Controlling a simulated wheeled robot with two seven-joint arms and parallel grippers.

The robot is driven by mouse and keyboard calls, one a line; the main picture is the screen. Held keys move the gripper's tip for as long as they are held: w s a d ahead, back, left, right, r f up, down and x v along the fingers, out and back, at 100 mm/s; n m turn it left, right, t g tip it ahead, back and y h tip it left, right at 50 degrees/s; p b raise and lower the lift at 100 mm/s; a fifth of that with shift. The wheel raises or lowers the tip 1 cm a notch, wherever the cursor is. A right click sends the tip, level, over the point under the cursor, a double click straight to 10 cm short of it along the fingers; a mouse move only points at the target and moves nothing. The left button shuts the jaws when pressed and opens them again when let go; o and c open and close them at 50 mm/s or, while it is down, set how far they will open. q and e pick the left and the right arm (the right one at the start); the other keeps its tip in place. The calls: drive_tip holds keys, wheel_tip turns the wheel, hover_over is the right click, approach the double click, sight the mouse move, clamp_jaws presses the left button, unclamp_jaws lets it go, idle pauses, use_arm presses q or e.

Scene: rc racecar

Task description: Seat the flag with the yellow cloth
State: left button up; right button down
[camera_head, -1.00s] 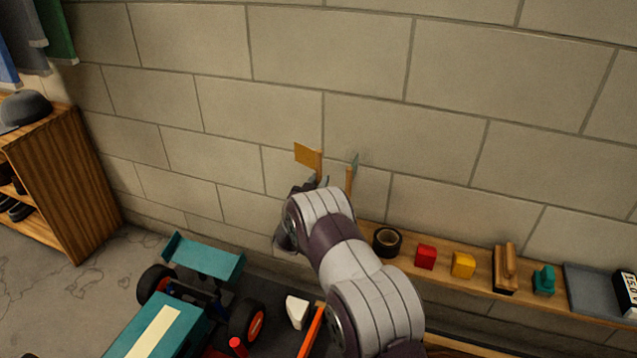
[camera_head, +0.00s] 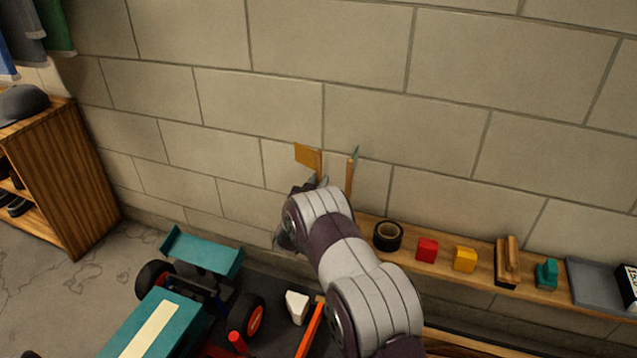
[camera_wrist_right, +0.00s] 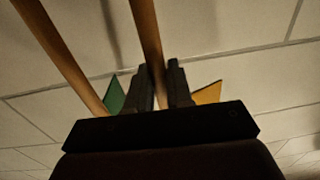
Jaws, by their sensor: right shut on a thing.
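The flag with the yellow cloth (camera_head: 308,156) stands out against the wall in the head view, just above my right gripper (camera_head: 310,184). In the right wrist view its wooden pole (camera_wrist_right: 147,40) runs between the fingers of my right gripper (camera_wrist_right: 161,88), which is shut on it. The yellow cloth (camera_wrist_right: 208,93) shows right of the fingers. A second flag pole (camera_head: 349,176) with a grey-green cloth (camera_head: 355,156) stands to the right; in the wrist view its pole (camera_wrist_right: 60,55) is at the left. My right arm hides the lower ends of the poles. My left gripper is out of view.
A wooden wall shelf (camera_head: 470,278) holds black tape (camera_head: 388,236), a red block (camera_head: 427,250), a yellow block (camera_head: 465,259), a brush (camera_head: 507,262) and a teal piece (camera_head: 546,273). The teal racecar (camera_head: 165,325) is at lower left. A white piece (camera_head: 297,307) lies near my arm.

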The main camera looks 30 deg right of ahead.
drive_tip(key=shift+f, duration=0.35)
drive_tip(key=c, duration=0.9)
unclamp_jaws()
drive_tip(key=shift+c, duration=0.2)
drive_tip(key=shift+a, duration=0.1)
drive_tip(key=p+v, duration=0.4)
drive_tip(key=v, duration=0.8)
drive_tip(key=shift+s, duration=0.3)
drive_tip(key=shift+a, duration=0.15)
